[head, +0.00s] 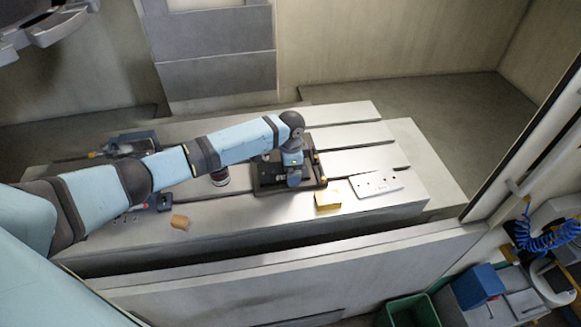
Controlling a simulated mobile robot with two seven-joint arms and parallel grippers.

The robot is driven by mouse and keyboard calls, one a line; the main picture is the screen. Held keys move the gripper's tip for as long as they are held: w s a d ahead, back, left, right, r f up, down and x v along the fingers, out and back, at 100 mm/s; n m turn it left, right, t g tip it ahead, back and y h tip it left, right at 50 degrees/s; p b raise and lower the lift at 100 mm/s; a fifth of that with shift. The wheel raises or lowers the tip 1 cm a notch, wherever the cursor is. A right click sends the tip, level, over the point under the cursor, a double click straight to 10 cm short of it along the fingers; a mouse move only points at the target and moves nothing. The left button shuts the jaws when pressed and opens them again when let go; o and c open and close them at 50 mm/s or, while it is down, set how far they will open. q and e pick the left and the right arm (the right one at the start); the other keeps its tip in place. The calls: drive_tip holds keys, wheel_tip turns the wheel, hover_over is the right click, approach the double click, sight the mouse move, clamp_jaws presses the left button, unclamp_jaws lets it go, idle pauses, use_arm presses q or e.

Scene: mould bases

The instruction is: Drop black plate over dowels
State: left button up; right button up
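A dark, square black plate or base (262,187) lies on the slotted grey table. Small golden pins, perhaps the dowels (317,158), show at its right edge. My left arm reaches in from the left, and its gripper (293,181) points down over the right part of the black piece. The wrist and gripper hide part of it. I cannot tell whether the fingers are open or shut, or whether they touch the black piece. I also cannot tell whether the black piece is one part or a plate on a base. My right gripper is not in view.
A pale front wall (300,268) stands before the table. The table's back right is clear.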

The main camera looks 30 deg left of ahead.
use_arm(q)
wheel_tip(320, 180, up, 14)
drive_tip(key=b, duration=0.1)
drive_tip(key=shift+b, duration=0.35)
drive_tip(key=shift+f, duration=0.15)
